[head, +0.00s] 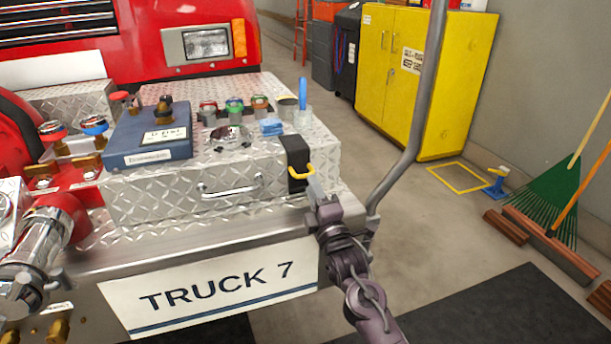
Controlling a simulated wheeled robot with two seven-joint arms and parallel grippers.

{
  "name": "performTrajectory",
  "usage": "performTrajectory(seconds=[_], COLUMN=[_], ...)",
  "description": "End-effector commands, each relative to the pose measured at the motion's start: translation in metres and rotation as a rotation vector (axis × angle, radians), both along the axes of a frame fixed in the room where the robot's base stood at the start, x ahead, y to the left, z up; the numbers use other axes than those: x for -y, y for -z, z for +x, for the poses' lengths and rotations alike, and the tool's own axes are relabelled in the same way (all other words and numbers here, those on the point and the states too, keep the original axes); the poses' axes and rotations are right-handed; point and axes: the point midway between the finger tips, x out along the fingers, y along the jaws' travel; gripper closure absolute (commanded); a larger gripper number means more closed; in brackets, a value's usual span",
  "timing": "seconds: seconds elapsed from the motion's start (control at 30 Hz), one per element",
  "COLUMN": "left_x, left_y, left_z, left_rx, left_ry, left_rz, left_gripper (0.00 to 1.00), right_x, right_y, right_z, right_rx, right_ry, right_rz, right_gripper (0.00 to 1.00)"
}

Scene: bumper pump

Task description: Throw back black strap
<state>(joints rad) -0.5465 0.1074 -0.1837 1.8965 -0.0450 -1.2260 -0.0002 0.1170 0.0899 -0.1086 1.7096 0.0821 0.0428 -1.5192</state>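The black strap (294,151) lies over the right front edge of the diamond-plate lid on the truck's bumper and hangs down its front face. A yellow loop or handle (297,174) shows at its lower part. My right gripper (311,180) comes up from below, with its tip at the right side of the yellow loop. It is touching or very close to it. The fingers are seen nearly edge-on, so I cannot tell whether they are closed on the loop. My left gripper is not in view.
A chrome handle (230,187) is on the lid's front. A blue case (148,145), coloured caps and a blue cloth (271,127) sit on top. A grey upright bar (418,110) stands right of my gripper. A yellow cabinet (425,75) and brooms are farther right.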

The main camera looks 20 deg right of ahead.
Motion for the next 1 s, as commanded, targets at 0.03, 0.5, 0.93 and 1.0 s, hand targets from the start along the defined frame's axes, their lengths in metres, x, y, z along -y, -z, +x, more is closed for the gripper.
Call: performTrajectory(seconds=[0.03,0.5,0.93,1.0], left_x=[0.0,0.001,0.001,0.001], left_y=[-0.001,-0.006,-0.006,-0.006], left_z=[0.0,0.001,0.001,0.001], left_rx=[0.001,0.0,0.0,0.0], left_ry=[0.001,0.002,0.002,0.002], left_rz=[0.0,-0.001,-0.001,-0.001], left_gripper=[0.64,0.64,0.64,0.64], right_x=[0.0,-0.002,-0.002,-0.002], right_y=[-0.003,-0.013,-0.013,-0.013], right_z=[0.009,0.048,0.047,0.047], right_rx=[0.002,-0.003,-0.003,-0.003], right_ry=[0.001,-0.001,-0.001,-0.001], right_rz=[0.003,0.003,0.003,0.003], right_gripper=[0.73,0.73,1.0,1.0])
